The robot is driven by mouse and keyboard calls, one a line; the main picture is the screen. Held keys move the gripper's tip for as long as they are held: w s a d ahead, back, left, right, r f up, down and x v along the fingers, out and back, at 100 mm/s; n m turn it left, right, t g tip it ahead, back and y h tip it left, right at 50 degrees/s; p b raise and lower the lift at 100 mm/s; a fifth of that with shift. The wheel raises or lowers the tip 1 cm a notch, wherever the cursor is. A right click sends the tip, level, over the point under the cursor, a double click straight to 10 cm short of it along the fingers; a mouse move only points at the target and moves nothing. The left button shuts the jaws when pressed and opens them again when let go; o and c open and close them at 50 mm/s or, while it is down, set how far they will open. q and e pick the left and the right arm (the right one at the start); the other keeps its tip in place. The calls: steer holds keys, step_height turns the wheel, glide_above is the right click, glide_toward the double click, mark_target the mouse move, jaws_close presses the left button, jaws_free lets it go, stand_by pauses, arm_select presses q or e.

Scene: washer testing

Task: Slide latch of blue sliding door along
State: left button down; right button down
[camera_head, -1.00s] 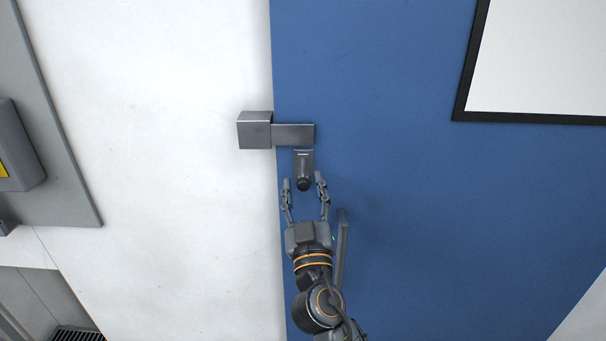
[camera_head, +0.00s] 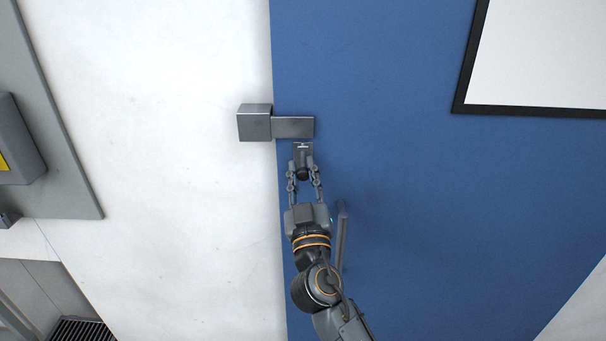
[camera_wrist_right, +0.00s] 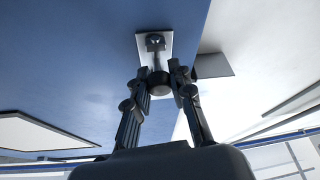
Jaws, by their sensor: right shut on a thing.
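The blue sliding door (camera_head: 400,190) fills the middle and right of the head view. Near its left edge is the latch (camera_head: 302,150), a small grey plate with a dark round knob (camera_head: 303,174). It sits just below a grey metal bar and block (camera_head: 255,125) that bridges the door edge and the white wall. My right gripper (camera_head: 304,170) comes up from below and is shut on the knob, one finger on each side. The right wrist view shows the knob (camera_wrist_right: 159,84) between the fingertips and the pale latch plate (camera_wrist_right: 168,47) behind it. My left gripper is not visible.
A grey vertical door handle (camera_head: 341,238) stands just right of my right wrist. A black-framed white panel (camera_head: 540,55) is at the upper right. A grey wall box (camera_head: 18,140) is at the far left. The door right of the latch is clear.

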step_height(320, 180, up, 3)
steer(key=shift+f+p, duration=0.1)
steer(key=shift+p, duration=0.35)
steer(key=c, duration=1.1)
jaws_free()
steer(key=shift+c, duration=0.2)
steer(key=shift+s+f, duration=0.2)
steer(key=shift+s, duration=0.1)
steer(key=v, duration=1.1)
steer(key=shift+s, duration=0.15)
